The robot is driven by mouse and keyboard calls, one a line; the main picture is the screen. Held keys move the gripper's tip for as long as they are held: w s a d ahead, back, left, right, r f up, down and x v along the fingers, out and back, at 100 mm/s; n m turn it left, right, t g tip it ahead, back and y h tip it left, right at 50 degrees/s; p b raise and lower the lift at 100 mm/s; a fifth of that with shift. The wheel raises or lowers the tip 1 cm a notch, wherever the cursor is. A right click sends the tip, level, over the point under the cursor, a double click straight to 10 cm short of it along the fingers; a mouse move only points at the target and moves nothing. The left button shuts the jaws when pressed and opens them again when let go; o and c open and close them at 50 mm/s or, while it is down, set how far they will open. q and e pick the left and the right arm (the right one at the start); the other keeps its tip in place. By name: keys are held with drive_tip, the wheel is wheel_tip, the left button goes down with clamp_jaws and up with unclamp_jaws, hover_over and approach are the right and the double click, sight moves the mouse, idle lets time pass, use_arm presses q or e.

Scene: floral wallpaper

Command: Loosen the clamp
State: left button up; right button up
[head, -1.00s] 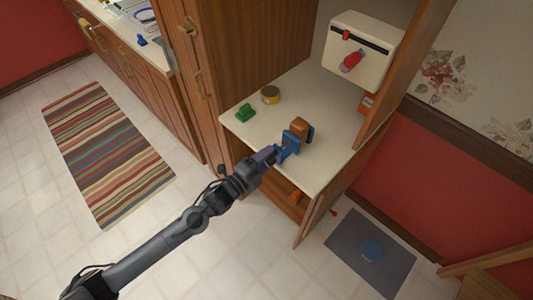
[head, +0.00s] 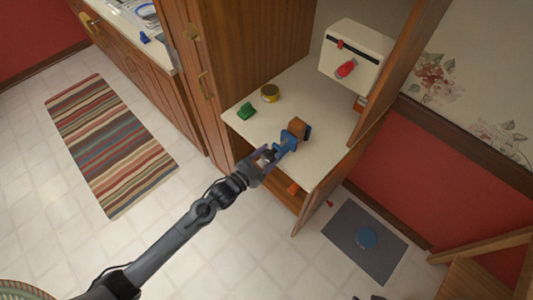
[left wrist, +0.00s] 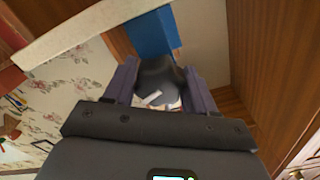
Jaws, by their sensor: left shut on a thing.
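The blue clamp (head: 284,142) sits at the front edge of the cream cabinet counter, beside a brown wooden block (head: 298,126). The clamp's blue body (left wrist: 152,33) also shows in the left wrist view. My left gripper (head: 265,160) is at the clamp's near end, just off the counter edge. In the left wrist view its two purple fingers stand on either side of a dark grey clamp knob (left wrist: 160,75), and it is shut on this knob. The knob hides part of the blue body. My right gripper is not in view.
A cream box with a red handle (head: 347,68) is at the back right. Open wooden doors flank the counter. A striped rug (head: 110,145) lies on the floor at left.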

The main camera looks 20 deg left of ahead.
use_arm(q)
drive_tip(key=n+p, duration=0.1)
drive_tip(key=n, duration=0.2)
drive_tip(key=shift+f+n+p, duration=0.15)
drive_tip(key=shift+n+p, duration=0.2)
drive_tip(key=shift+n, duration=0.05)
drive_tip(key=shift+f+n, duration=0.15)
drive_tip(key=shift+n, duration=0.15)
drive_tip(key=o, duration=0.9)
drive_tip(key=shift+c, duration=0.2)
drive_tip(key=shift+o, duration=0.7)
drive_tip(key=shift+s+r, duration=0.1)
drive_tip(key=shift+r, duration=0.1)
drive_tip(key=v, duration=1)
drive_tip(key=shift+s+a+p, duration=0.2)
drive_tip(key=shift+s+p, duration=0.1)
drive_tip(key=shift+p, duration=0.05)
drive_tip(key=shift+f, duration=0.1)
